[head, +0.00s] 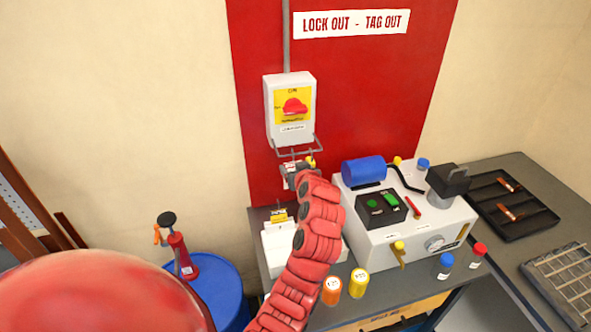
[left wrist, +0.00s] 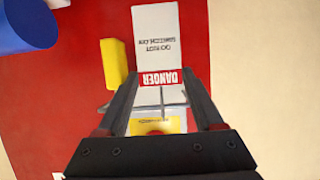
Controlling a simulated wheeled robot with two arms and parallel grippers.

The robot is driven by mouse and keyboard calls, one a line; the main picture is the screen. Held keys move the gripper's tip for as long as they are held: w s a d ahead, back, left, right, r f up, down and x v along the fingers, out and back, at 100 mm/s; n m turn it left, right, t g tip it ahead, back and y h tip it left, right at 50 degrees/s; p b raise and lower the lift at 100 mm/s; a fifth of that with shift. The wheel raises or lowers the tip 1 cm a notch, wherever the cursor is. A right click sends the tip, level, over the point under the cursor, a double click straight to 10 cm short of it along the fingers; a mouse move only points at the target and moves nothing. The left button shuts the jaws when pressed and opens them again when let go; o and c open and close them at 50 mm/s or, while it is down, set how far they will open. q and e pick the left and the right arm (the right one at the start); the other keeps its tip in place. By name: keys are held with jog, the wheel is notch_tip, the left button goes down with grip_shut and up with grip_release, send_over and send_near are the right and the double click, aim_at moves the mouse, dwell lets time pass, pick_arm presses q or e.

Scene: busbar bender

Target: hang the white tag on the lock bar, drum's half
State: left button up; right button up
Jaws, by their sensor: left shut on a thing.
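The white tag (left wrist: 158,40) has a red DANGER band and lettering that reads upside down in the left wrist view. My left gripper (head: 296,168) is shut on it near the band. The grey lock bar (head: 302,151) sits below the white switch box (head: 290,130) on the red board. The tag is just under the bar's drum side, the left in the head view. Whether it touches or hangs on the bar I cannot tell. My right gripper is out of view.
A blue drum (head: 216,288) with a red tool on top stands at the left. The bender (head: 385,227) stands on the bench to the right of my arm. Orange (head: 332,291) and yellow (head: 358,284) containers stand in front. Black trays (head: 521,213) lie farther right.

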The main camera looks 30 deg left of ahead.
pick_arm(q)
jog(key=shift+f, duration=0.2)
jog(key=o, duration=1.3)
jog(key=shift+o, duration=0.2)
jog(key=shift+d, duration=0.1)
jog(key=shift+s+d+r+b, duration=0.1)
jog(key=shift+s+d+b, duration=0.1)
jog(key=shift+b, duration=0.15)
jog(key=b+v, duration=0.2)
jog(key=v, duration=1.4)
jog(key=shift+s+d+r+b, duration=0.15)
jog(key=shift+s+d+b, duration=0.1)
jog(key=shift+b, duration=0.15)
